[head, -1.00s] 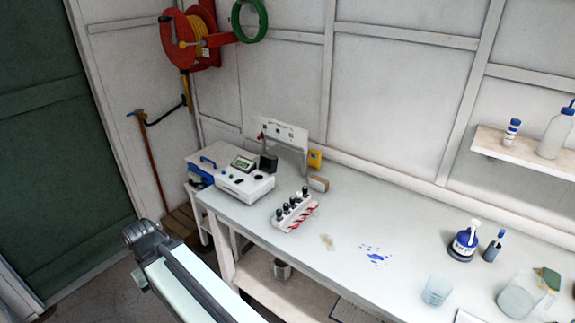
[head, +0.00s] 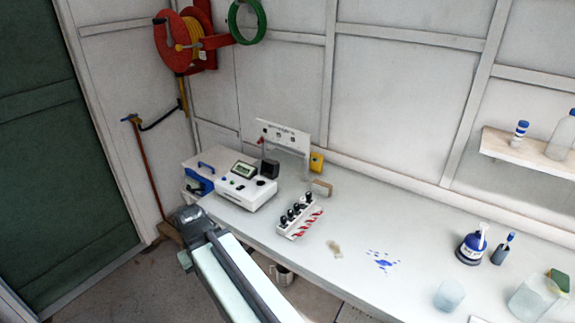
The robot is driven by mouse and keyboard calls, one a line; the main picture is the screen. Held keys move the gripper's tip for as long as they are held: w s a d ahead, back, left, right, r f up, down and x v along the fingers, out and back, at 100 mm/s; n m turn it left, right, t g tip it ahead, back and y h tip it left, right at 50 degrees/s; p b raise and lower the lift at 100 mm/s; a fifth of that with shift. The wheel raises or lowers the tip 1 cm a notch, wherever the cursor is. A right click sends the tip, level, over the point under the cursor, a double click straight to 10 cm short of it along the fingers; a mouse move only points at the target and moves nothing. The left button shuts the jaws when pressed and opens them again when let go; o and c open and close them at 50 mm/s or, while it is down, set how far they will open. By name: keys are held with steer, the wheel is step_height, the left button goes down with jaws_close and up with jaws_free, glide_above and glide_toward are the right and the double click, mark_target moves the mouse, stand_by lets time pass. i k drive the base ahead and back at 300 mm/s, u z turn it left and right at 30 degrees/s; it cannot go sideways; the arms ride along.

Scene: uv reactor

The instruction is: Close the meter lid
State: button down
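The meter (head: 238,190) is a white box with a small green display and buttons, on the left end of the white bench. Its dark lid (head: 269,168) appears raised at the right rear of the meter's top. The well beside it is too small to make out clearly. A pale link of my arm with a dark joint shows at the lower centre-left, in front of the bench. My gripper is not in view, so I cannot see what it holds.
A white upright panel (head: 284,137) stands behind. A beaker (head: 449,295) stands at the right front.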

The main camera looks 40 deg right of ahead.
mark_target(270, 168)
steer(key=i, duration=0.95)
steer(key=u, duration=0.05)
